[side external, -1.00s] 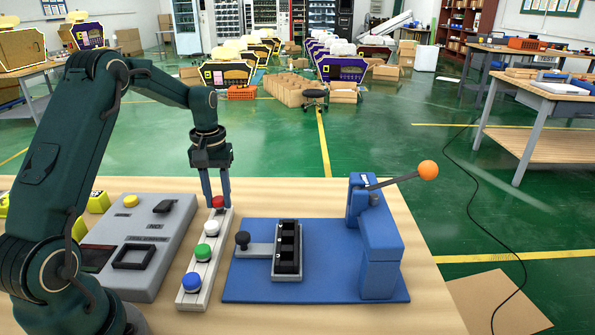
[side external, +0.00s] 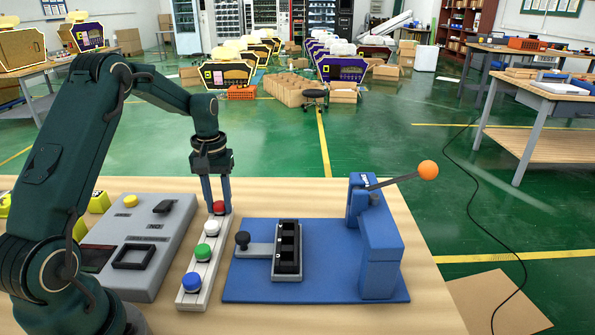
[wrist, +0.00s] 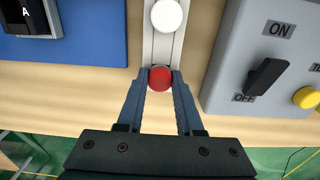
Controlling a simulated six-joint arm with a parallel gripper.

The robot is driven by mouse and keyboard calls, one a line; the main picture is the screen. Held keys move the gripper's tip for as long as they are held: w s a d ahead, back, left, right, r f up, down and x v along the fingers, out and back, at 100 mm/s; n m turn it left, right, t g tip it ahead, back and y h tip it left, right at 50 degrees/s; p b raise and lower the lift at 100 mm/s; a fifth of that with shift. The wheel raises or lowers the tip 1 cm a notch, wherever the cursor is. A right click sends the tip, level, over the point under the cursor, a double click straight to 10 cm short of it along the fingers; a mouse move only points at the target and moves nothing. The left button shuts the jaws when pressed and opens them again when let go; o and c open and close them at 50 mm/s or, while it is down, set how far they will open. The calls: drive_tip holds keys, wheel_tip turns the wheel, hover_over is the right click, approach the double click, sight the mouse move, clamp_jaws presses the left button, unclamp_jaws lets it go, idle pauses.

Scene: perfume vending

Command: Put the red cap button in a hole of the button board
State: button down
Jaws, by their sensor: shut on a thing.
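The red cap button (side external: 219,207) is between the two fingertips of my gripper (side external: 217,205), which is shut on it. It is at the far end of a narrow white board (side external: 193,299), which I take for the button board. In the wrist view the red button (wrist: 160,78) shows between the fingertips (wrist: 160,76), over the end of the strip. White (side external: 211,227), green (side external: 203,252) and blue (side external: 192,282) buttons sit along the same board. The hole beneath the red button is hidden, and I cannot tell how deeply it sits.
A grey control box (side external: 170,240) with a black switch and a yellow button (side external: 131,201) stands left of the board. To the right is a blue base plate (side external: 330,285) with a black slotted holder (side external: 287,250) and a lever press (side external: 380,250). Bare table lies beyond the board.

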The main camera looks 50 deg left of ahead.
drive_tip(key=shift+c, duration=2.4)
unclamp_jaws()
drive_tip(key=o, duration=0.5)
drive_tip(key=shift+r, duration=3.55)
